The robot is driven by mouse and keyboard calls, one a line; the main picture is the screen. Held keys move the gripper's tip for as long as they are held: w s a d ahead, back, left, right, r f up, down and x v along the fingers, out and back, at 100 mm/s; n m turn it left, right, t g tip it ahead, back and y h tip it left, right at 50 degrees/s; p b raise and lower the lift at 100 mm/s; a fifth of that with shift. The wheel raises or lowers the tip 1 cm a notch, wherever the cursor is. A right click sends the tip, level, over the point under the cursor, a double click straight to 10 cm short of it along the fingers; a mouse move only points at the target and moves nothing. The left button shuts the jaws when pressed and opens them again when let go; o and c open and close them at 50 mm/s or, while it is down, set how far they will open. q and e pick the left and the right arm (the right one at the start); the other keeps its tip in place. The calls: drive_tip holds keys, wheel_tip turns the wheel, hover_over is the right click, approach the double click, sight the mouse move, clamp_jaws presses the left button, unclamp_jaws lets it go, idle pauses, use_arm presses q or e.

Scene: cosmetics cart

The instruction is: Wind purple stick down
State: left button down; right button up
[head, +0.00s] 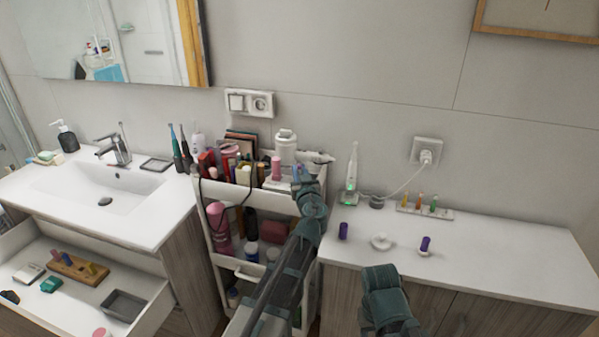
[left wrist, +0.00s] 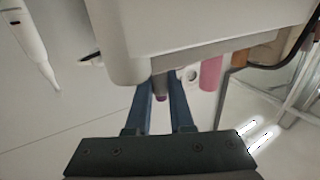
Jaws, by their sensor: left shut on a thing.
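My left gripper (head: 299,172) is at the top tier of the white cart, with its arm reaching across from below. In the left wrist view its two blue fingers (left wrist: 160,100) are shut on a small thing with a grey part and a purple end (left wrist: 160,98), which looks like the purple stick. Most of it is hidden by the fingers and the cart edge, so how far it is wound out cannot be told. A teal part of my right arm shows at the lower middle; its fingers are not seen. Two other purple pieces, a dark one (head: 343,231) and one with a pale base (head: 425,243), are on the right counter.
The cart (head: 225,188) is crowded with bottles and tubes; a pink bottle (left wrist: 210,72) is close to my left fingers. A white knob-like piece (head: 381,242), an electric toothbrush (head: 352,175) and a strip of colored sticks (head: 424,211) stand on the right counter. An open drawer is left.

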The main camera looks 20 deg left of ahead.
use_arm(q)
drive_tip(key=shift+h, duration=0.3)
drive_tip(key=m+t+h, duration=0.1)
drive_tip(key=m+h, duration=0.1)
drive_tip(key=h, duration=0.1)
drive_tip(key=shift+s+a+m+h, duration=0.1)
drive_tip(key=shift+a+m+h, duration=0.05)
drive_tip(key=shift+m+h, duration=0.2)
drive_tip(key=m+h, duration=0.2)
drive_tip(key=h, duration=0.2)
drive_tip(key=m+h, duration=0.3)
drive_tip(key=h, duration=0.1)
drive_tip(key=shift+w+m, duration=0.2)
drive_tip(key=shift+m, duration=0.05)
drive_tip(key=m+g+h, duration=0.2)
drive_tip(key=m+h, duration=0.1)
drive_tip(key=h, duration=0.2)
drive_tip(key=shift+w, duration=0.1)
drive_tip(key=shift+m+g+h, duration=1.3)
drive_tip(key=shift+m+h, duration=0.1)
drive_tip(key=shift+h, duration=0.15)
drive_tip(key=shift+s+g, duration=0.2)
drive_tip(key=shift+g, duration=0.1)
drive_tip(key=c, duration=0.8)
unclamp_jaws()
drive_tip(key=shift+o, duration=0.2)
